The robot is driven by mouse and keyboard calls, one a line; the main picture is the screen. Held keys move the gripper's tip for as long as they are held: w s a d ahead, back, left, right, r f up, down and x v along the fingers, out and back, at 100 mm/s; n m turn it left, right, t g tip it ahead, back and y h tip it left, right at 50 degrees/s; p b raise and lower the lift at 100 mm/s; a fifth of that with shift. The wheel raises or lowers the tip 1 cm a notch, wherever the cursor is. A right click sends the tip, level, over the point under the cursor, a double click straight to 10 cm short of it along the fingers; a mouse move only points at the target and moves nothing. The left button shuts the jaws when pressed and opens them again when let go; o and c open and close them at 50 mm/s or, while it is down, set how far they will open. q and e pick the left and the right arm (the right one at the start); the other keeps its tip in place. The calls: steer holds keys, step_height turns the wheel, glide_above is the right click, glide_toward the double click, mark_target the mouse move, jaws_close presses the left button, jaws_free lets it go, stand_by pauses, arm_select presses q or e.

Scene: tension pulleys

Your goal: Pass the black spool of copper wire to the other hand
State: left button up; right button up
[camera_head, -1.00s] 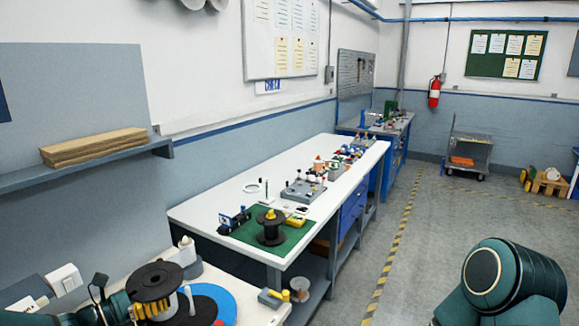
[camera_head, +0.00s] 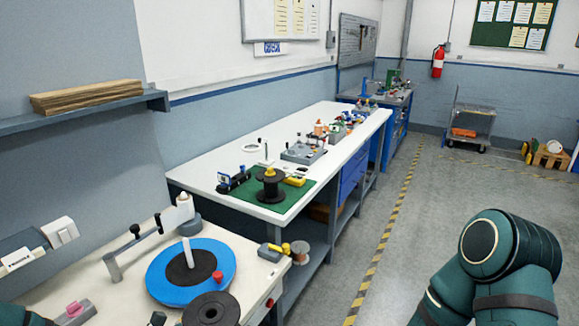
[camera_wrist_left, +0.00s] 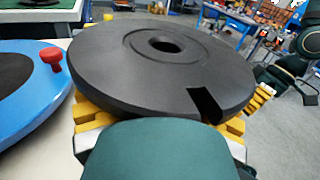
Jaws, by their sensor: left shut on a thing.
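The black spool (camera_head: 211,309) is at the bottom edge of the head view, in front of the near bench, partly cut off. In the left wrist view its broad black flange (camera_wrist_left: 150,62), with a centre hole and a notch, fills the middle. My left gripper (camera_wrist_left: 160,125) is shut on the spool, its yellow fingers showing on both sides under the flange. The copper wire is hidden beneath it. At the right of the left wrist view, yellow ribbed fingers of my right gripper (camera_wrist_left: 258,98) show beside the spool, apart from it; their opening is unclear.
A blue turntable (camera_head: 213,262) with a red knob lies on the near bench, close to the spool. Another black spool (camera_head: 270,186) stands on a green mat on the long bench.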

arm_select(q)
steer(key=shift+w+d+r+n+t+y, duration=0.1)
steer(key=shift+d+r+n+t+y, duration=0.1)
steer(key=shift+n+t+y, duration=0.4)
steer(key=shift+w+d+r+n+t+y, duration=0.1)
steer(key=shift+r+n+t+y, duration=0.1)
steer(key=shift+n+t+y, duration=0.35)
steer(key=shift+s+a+f+n+t+y, duration=0.1)
steer(key=shift+a+f+n+t+y, duration=0.1)
steer(key=shift+n+t+y, duration=0.55)
steer(key=shift+s+a+f+n+t+y, duration=0.1)
steer(key=shift+a+f+n+t+y, duration=0.1)
steer(key=shift+n+t+y, duration=0.45)
